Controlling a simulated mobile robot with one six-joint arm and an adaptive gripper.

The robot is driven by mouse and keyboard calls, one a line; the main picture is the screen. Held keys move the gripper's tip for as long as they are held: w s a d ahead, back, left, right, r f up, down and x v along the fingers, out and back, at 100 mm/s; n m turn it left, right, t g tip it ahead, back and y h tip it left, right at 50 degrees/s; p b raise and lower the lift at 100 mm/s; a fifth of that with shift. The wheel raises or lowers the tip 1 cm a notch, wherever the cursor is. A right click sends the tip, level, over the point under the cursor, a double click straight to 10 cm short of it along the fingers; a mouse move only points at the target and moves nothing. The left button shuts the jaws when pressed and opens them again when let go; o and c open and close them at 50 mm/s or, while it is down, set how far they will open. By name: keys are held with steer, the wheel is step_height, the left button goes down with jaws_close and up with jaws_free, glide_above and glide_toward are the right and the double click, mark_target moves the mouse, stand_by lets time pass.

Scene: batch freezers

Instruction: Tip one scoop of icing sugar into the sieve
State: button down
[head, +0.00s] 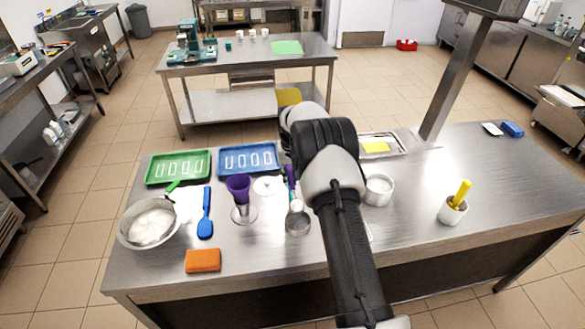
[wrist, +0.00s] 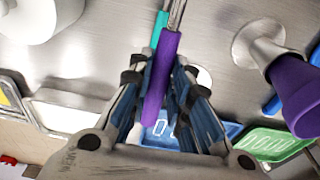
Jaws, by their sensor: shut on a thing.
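My gripper (wrist: 160,74) is shut on a purple handle (wrist: 164,85), with a metal shaft running on from it at the top of the wrist view. A teal handle (wrist: 156,38) lies close alongside; whether it is held too is unclear. In the head view the handle (head: 291,174) shows beside my arm, above a small round metal cup (head: 298,224). I cannot tell whether this cup is the scoop's bowl or the sieve. A pot (head: 378,190) with a pale top stands right of my arm.
Green (head: 150,177) and blue (head: 222,170) trays lie behind. A yellow-handled tool (head: 461,192) stands in a pot at right. The right worktop is mostly clear.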

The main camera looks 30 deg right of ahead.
steer(key=shift+w+d+f, duration=0.1)
steer(key=shift+w+d, duration=0.1)
steer(key=shift+d, duration=0.25)
steer(key=shift+f+b, duration=0.65)
steer(key=shift+f, duration=0.55)
steer(key=shift+s+a+r+t, duration=0.15)
steer(key=shift+s+r+t, duration=0.05)
steer(key=shift+r+t, duration=0.25)
steer(key=r+t+b, duration=0.1)
steer(key=b, duration=0.1)
steer(key=s+r+t+b, duration=0.1)
steer(key=b, duration=0.1)
steer(key=t+h+b, duration=0.1)
steer(key=b, duration=0.1)
steer(key=shift+s+a+r, duration=0.2)
steer(key=shift+s+r, duration=0.15)
steer(key=shift+r, duration=0.05)
steer(key=s+t+b, duration=0.1)
steer(key=b, duration=0.2)
steer(key=r+t+b, duration=0.1)
steer(key=b, duration=0.2)
steer(key=shift+s+a+r+t+h+b, duration=0.25)
steer(key=shift+s+h+b, duration=0.1)
steer(key=shift+h+b, duration=0.05)
steer(key=shift+s+r+b, duration=0.1)
steer(key=shift+r+b, duration=0.05)
steer(key=shift+b, duration=0.7)
steer(key=shift+s+a+r+t+b, duration=0.15)
steer(key=shift+t+b, duration=0.25)
steer(key=shift+b, duration=0.85)
